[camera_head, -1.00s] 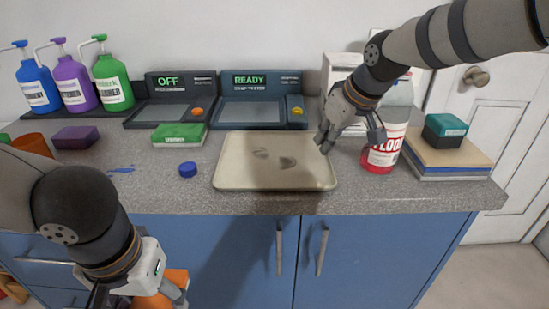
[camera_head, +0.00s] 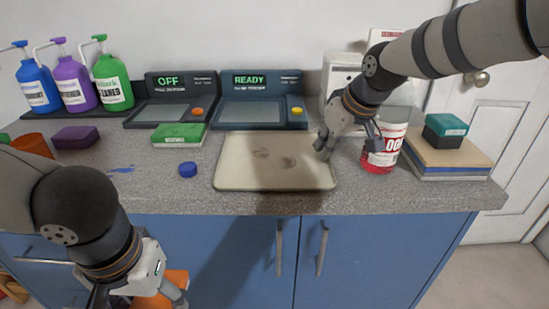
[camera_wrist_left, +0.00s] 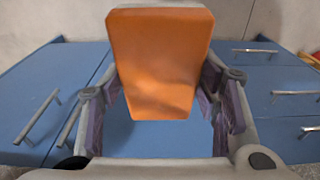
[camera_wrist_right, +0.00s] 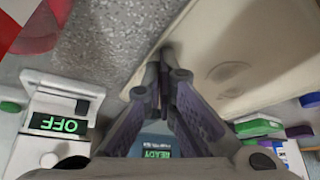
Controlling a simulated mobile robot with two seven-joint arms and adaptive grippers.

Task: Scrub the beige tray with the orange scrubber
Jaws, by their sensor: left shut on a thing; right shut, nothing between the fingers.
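The beige tray (camera_head: 235,178) lies flat on the counter, with a few dark smudges (camera_head: 274,158) on its surface; it also shows in the right wrist view (camera_wrist_right: 215,45). My right gripper (camera_head: 321,152) is shut and empty, its fingertips at the tray's right edge; whether they touch it I cannot tell. The right wrist view shows the closed fingers (camera_wrist_right: 165,65) against the tray's rim. My left gripper (camera_head: 168,292) is shut on the orange scrubber (camera_wrist_left: 160,60), held low in front of the blue cabinets. In the head view the scrubber (camera_head: 150,301) is partly hidden by the gripper.
A red-filled bottle (camera_head: 382,158) stands just right of my right gripper. A green sponge (camera_head: 178,134), blue cap (camera_head: 188,170) and purple block (camera_head: 76,138) lie left of the tray. Two display panels (camera_head: 250,90) stand behind. The counter's front edge (camera_head: 400,205) is clear.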

